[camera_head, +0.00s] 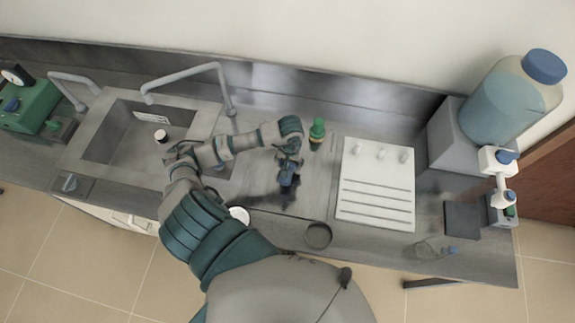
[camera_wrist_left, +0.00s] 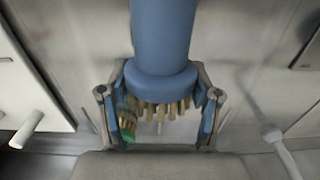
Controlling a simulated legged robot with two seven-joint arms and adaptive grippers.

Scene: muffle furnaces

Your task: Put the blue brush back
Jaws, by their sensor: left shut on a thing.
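The blue brush (camera_wrist_left: 162,40) has a thick blue handle and pale bristles. In the wrist view its bristle end lies between the two fingers of my left gripper (camera_wrist_left: 160,112), which is shut on it. In the head view my left gripper (camera_head: 289,170) is over the steel counter, between the sink and the white board; the brush there is small and partly hidden by the gripper. My right gripper is not in view.
A green brush (camera_head: 317,131) stands just right of my gripper. A white board with pegs (camera_head: 376,215) lies further right. The sink (camera_head: 105,135) is left. A round dark dish (camera_head: 318,235) sits near the front edge. A large bottle (camera_head: 505,105) stands at the right.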

